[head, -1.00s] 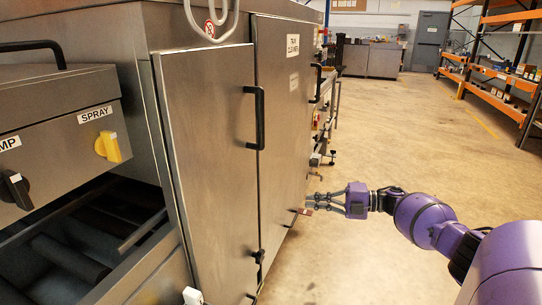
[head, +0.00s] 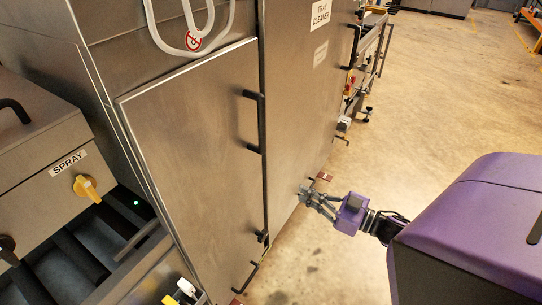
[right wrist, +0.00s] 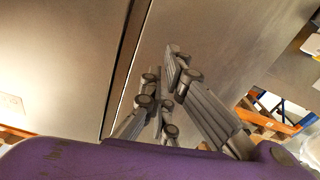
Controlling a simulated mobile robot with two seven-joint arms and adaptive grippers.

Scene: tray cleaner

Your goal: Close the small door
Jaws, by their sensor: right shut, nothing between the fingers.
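The small door (head: 195,140) is a tall stainless steel panel with a black bar handle (head: 254,120) on its right side. It stands beside the taller steel door (head: 295,100) labelled "Tray Cleaner". The small door looks nearly flush with the front, but I cannot tell whether it is fully shut. My right gripper (head: 303,193) is shut and empty, low in front of the tall door, right of the small door. In the right wrist view its fingers (right wrist: 172,65) point at steel panels with a dark vertical gap (right wrist: 128,65) between them. I cannot tell whether they touch. My left gripper is out of view.
A unit with a yellow spray knob (head: 86,187) and rollers (head: 95,240) stands at the left. Yellow and white parts (head: 184,289) show low by the door. The concrete floor (head: 440,100) at right is open.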

